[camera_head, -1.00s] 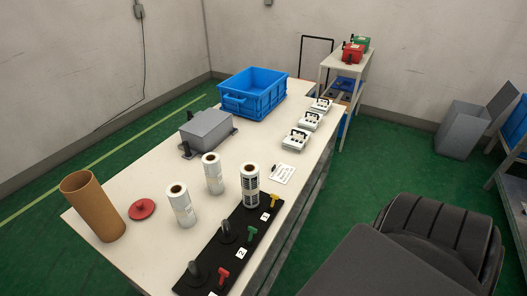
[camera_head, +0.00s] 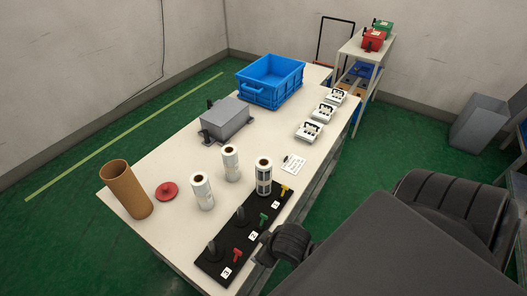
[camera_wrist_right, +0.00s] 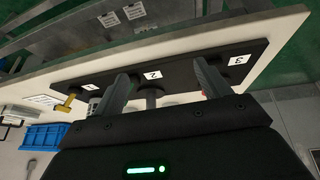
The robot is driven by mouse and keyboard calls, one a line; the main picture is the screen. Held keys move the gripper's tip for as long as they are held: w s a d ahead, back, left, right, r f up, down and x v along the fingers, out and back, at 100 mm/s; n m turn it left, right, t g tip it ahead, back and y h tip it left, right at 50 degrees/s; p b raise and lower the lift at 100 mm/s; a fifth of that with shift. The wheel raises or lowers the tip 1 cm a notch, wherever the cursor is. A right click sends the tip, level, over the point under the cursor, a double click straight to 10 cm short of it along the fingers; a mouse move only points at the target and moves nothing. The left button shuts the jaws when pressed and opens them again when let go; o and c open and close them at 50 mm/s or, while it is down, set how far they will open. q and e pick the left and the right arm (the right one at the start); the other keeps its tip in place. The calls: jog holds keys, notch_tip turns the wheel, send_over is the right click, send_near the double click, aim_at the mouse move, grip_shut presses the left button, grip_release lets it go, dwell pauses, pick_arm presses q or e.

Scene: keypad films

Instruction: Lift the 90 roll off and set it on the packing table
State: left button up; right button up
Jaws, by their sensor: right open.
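A roll with dark print (camera_head: 264,177) stands upright at station 1 of the black board (camera_head: 232,238), by the yellow handle. Two white rolls (camera_head: 202,191) (camera_head: 231,163) stand on the white packing table (camera_head: 165,232) behind the board. I cannot read a 90 on any roll. Bare posts (camera_head: 241,214) stand at stations 2 and 3. In the right wrist view my right gripper (camera_wrist_right: 165,85) is open and empty, its fingers in front of the board (camera_wrist_right: 180,66). A dark part of my arm shows at the board's front edge in the head view. My left gripper is not in view.
A brown tube (camera_head: 127,191) and red disc (camera_head: 167,191) stand at the table's left end. A grey box (camera_head: 226,119), blue crate (camera_head: 270,80) and several white devices (camera_head: 310,131) are farther back. A white card (camera_head: 293,166) lies beyond the printed roll. Bare table lies around the white rolls.

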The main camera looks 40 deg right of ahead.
jog(key=w+a+r+n+t+y, duration=0.3)
jog(key=w+r+t, duration=0.1)
jog(key=w+r, duration=0.75)
jog(key=m+g+h, duration=0.2)
jog(key=g, duration=0.3)
send_near(264, 168)
notch_tip(264, 168, down, 2)
jog(key=w+d, duration=0.1)
jog(key=d, duration=0.1)
jog(key=shift+x, duration=5.75)
jog(key=shift+w+a+r, duration=0.1)
jog(key=shift+w+r, duration=0.05)
jog(key=shift+w, duration=0.05)
jog(key=c, duration=1.1)
